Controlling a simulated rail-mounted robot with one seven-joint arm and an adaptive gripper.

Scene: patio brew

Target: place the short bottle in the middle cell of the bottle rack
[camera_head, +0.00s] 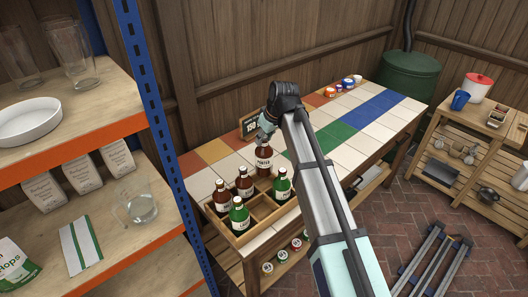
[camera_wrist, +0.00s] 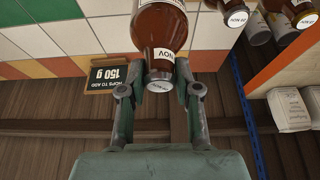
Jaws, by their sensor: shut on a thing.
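My gripper (camera_head: 266,139) is shut on a brown bottle (camera_head: 265,163) with a white label, near the back of the tiled table. In the wrist view my gripper's fingers (camera_wrist: 159,82) are on either side of the brown bottle (camera_wrist: 163,35), whose pale cap faces the camera. The wooden bottle rack (camera_head: 268,232) stands at the table's near left end, in front of the held bottle. It holds two brown bottles (camera_head: 222,196) and two green bottles (camera_head: 240,216). Empty cells show between the bottles and toward the front right. Whether the held bottle touches the table is unclear.
A small dark sign (camera_wrist: 108,76) reading "150 g" stands behind the rack. Shelving with a blue post (camera_head: 158,115) is close on the left. Colored jars (camera_head: 347,82) stand at the table's far end. The tiles (camera_head: 345,120) right of my arm are clear.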

